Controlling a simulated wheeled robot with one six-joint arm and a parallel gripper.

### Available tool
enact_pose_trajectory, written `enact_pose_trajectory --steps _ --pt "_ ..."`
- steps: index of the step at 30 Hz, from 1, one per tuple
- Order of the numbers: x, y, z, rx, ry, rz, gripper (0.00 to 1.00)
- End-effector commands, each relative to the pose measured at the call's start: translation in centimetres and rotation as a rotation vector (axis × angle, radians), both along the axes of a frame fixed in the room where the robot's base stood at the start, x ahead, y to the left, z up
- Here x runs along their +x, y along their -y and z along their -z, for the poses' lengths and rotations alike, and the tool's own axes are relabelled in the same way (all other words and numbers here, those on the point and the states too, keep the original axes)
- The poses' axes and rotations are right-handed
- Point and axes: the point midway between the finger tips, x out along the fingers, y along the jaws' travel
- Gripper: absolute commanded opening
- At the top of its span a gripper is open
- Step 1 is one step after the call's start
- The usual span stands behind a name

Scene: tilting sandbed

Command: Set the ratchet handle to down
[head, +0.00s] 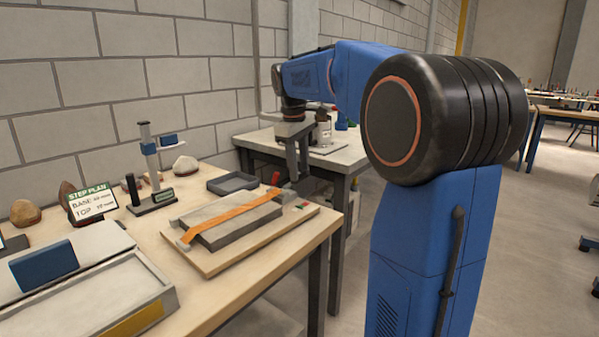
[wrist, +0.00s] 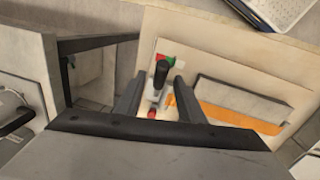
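The ratchet (wrist: 154,97) is a small grey metal piece at the end of an orange strap (head: 235,214), which runs over a grey block (head: 222,222) on a wooden board. In the wrist view a black handle grip (wrist: 161,72) stands up from it, with a red part (wrist: 152,112) nearby. My gripper (head: 298,172) points down above the ratchet end in the head view. In the wrist view its two fingers (wrist: 160,84) are apart, one on each side of the black grip. I cannot tell whether they touch it. The fingers partly hide the ratchet in the head view.
A red and green label (head: 303,206) lies on the board by the ratchet. A dark tray (head: 232,183), a stand (head: 150,160), a step plan sign (head: 92,203) and stones share the table. Another table (head: 345,155) stands behind, with a gap between.

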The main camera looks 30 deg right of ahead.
Motion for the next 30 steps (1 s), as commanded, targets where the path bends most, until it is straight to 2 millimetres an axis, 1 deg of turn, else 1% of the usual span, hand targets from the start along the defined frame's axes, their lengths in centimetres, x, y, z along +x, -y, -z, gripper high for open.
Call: enact_pose_trajectory --steps 3,6,15,17,18,19,20,30 --pt "0.0 0.1 1.0 0.0 -0.001 0.0 0.36" --pt "0.1 0.2 1.5 0.0 0.0 0.0 0.36" --pt "0.1 0.2 1.6 0.0 0.001 0.0 0.36" --pt "0.1 0.2 1.6 0.0 0.001 0.0 0.21" --pt "0.1 0.2 1.6 0.0 0.001 0.0 0.12" --pt "0.1 0.2 1.6 0.0 0.001 0.0 0.05" --pt "0.1 0.2 1.6 -0.001 0.001 0.0 0.0" --pt "-0.2 0.3 1.7 0.009 0.03 0.0 0.0"
